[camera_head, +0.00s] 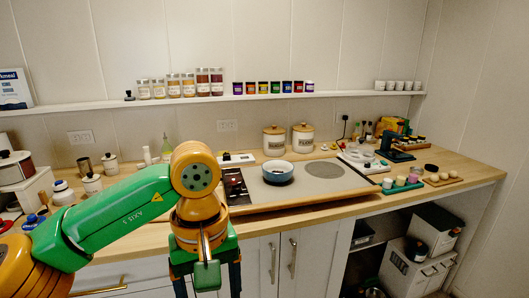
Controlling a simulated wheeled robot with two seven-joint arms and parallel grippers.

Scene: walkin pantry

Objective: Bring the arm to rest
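My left arm, green and orange, comes in from the left and reaches across in front of the counter. Its wrist bends down, and my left gripper (207,284) hangs at the bottom of the view in front of the white cabinet doors. Its two dark fingers stand wide apart, with nothing visible between them. The fingertips are cut off by the lower picture edge. My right arm and gripper are not in view.
The wooden counter (450,160) runs behind the arm. Jars and cups line the shelf (340,95). Bins (410,268) sit under the counter at right.

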